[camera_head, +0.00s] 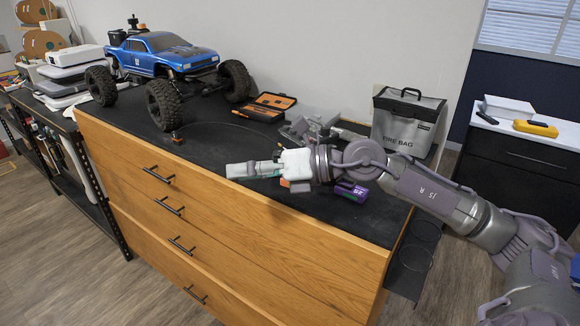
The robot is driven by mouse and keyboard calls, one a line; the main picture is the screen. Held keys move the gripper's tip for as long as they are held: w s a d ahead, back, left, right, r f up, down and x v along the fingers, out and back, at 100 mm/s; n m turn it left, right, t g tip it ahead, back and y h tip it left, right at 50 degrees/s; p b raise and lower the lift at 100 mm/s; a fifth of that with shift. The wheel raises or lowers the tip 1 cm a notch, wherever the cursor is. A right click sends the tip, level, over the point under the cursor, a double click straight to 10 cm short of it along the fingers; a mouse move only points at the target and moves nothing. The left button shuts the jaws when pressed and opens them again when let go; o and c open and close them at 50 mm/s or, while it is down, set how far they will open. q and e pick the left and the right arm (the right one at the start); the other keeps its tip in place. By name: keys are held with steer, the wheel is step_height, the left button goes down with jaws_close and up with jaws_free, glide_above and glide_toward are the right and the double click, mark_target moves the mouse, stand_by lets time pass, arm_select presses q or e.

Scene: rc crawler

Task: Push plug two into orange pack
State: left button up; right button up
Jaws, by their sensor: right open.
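My right gripper (235,170) reaches in from the right, low over the front of the black worktop (215,145). Its fingers point left; the sensor-side detail of the gap is small in this view. A small orange patch (285,183), perhaps part of the orange pack, shows just under the gripper's wrist, mostly hidden by it. A purple pack (352,191) lies beneath my right forearm. A small copper-coloured plug (177,139) lies near the truck's front wheel, at the end of a thin dark cable that curves right. Which plug is plug two I cannot tell. My left gripper is out of view.
A blue RC crawler (163,52) stands at the back left. An open orange-and-black tool case (271,102) lies behind the cable. A fire bag (406,122) stands at the back right. The worktop's left front is clear.

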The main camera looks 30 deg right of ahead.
steer(key=d+r+g+h, duration=0.1)
steer(key=d+h, duration=0.9)
steer(key=d, duration=0.8)
steer(key=p+x, duration=0.3)
steer(key=x, duration=0.4)
steer(key=shift+s+d+f, duration=0.1)
steer(key=shift+d+f, duration=0.05)
steer(key=shift+d, duration=0.05)
steer(key=shift+a+f, duration=0.1)
steer(key=shift+f, duration=0.15)
steer(key=shift+w+a+f+p, duration=0.2)
steer(key=shift+w+f+p, duration=0.05)
steer(key=shift+w+p, duration=0.3)
steer(key=p+x, duration=0.2)
steer(key=x, duration=0.1)
steer(key=shift+w+a+f, duration=0.2)
steer(key=shift+w, duration=0.15)
steer(key=shift+w+f, duration=0.25)
steer(key=shift+f, duration=0.1)
steer(key=shift+s, duration=0.1)
steer(key=shift+c, duration=0.2)
